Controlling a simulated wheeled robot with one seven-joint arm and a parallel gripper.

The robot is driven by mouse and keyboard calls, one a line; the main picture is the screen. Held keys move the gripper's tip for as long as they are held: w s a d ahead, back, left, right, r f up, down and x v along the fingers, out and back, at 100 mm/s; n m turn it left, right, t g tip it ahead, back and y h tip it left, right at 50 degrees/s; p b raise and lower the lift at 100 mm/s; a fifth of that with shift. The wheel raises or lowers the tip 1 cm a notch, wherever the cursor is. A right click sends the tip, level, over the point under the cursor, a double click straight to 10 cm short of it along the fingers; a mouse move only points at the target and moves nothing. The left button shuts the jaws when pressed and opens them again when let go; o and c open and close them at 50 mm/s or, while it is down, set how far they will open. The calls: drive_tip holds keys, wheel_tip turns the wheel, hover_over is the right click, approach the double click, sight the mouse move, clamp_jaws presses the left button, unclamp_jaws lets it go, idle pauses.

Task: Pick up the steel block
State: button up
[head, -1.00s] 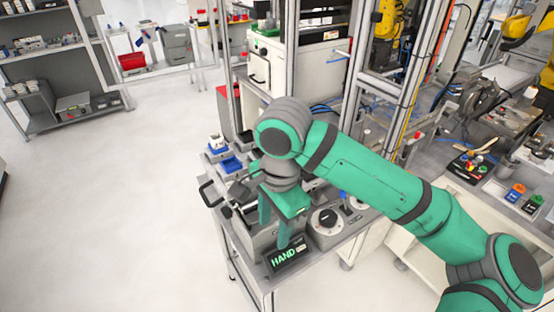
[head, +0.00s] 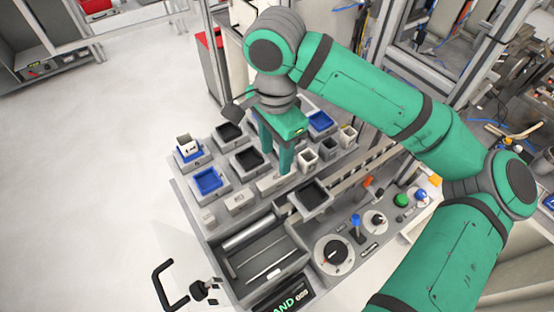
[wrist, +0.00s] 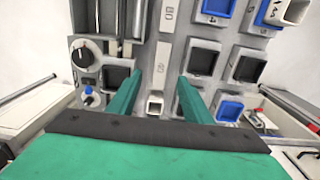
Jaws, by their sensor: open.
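My gripper (head: 277,162) is open and points down over the bench panel. Its spread green fingers also show in the wrist view (wrist: 160,76). Small hollow-topped grey blocks stand just right of the fingers in the head view: a near block (head: 307,157), a middle block (head: 327,149) and a far block (head: 348,136). One light hollow-topped block (wrist: 155,105) shows between the fingers in the wrist view, nearer the palm than the tips. Another pale block (head: 186,143) sits on a blue tray at the left. I cannot tell which block is steel. Nothing is held.
Blue trays (head: 208,181) and black trays (head: 248,159) stand around the fingers. A black tray (head: 313,194) lies close in front. An open grey bin (head: 262,262), a dial (head: 333,254) and coloured knobs are nearer. Floor is clear at left.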

hover_over(276, 175)
wheel_tip(276, 175, down, 4)
drive_tip(key=shift+a+f, duration=0.15)
drive_tip(key=shift+f, duration=0.05)
drive_tip(key=shift+s+f, duration=0.1)
drive_tip(key=shift+f, duration=0.25)
drive_tip(key=shift+s+d+f, duration=0.15)
drive_tip(key=shift+d+f, duration=0.1)
drive_tip(key=shift+f, duration=2.55)
drive_tip(key=shift+c, duration=0.6)
drive_tip(key=shift+w, duration=0.2)
clamp_jaws()
